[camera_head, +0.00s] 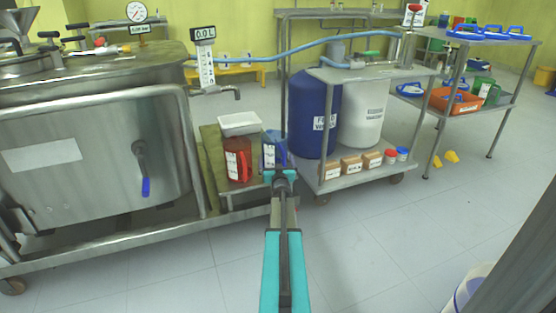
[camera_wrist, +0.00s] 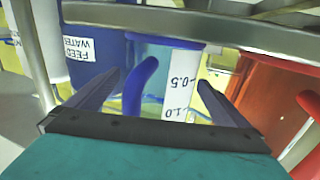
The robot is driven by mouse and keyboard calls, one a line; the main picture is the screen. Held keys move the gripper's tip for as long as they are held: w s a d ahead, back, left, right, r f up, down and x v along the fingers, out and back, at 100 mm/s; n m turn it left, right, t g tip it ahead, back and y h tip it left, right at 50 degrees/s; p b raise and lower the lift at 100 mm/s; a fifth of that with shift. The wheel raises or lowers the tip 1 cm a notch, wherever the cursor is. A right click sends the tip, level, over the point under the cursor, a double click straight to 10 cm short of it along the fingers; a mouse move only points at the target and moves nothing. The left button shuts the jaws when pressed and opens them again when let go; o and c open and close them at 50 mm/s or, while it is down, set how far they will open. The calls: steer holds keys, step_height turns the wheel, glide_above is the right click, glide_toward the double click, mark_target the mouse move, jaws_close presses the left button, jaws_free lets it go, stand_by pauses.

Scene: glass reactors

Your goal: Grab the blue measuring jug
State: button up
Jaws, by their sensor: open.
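The blue measuring jug (camera_head: 270,152) stands on a low shelf beside the steel tank, right of a red jug. In the wrist view the blue jug (camera_wrist: 160,58) shows its blue handle (camera_wrist: 134,90) and a white scale strip. My gripper (camera_head: 282,178) is at the jug's near side and covers part of it in the head view. In the wrist view my gripper (camera_wrist: 159,80) is open, with the handle and scale strip between its fingers in the picture. I cannot tell whether the fingers touch the jug.
The red jug (camera_head: 238,160) stands close on the left, with a white tray (camera_head: 240,124) behind. A blue drum (camera_head: 312,115) and a white drum (camera_head: 362,112) stand on a cart to the right. A steel bar (camera_wrist: 200,22) crosses the top of the wrist view.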

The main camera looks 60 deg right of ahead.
steer(key=shift+w+d, duration=0.35)
steer(key=shift+d, duration=0.05)
stand_by(0.4)
steer(key=c, duration=0.9)
steer(key=shift+r, duration=0.1)
steer(key=shift+r+p, duration=2.8)
steer(key=shift+r, duration=2.15)
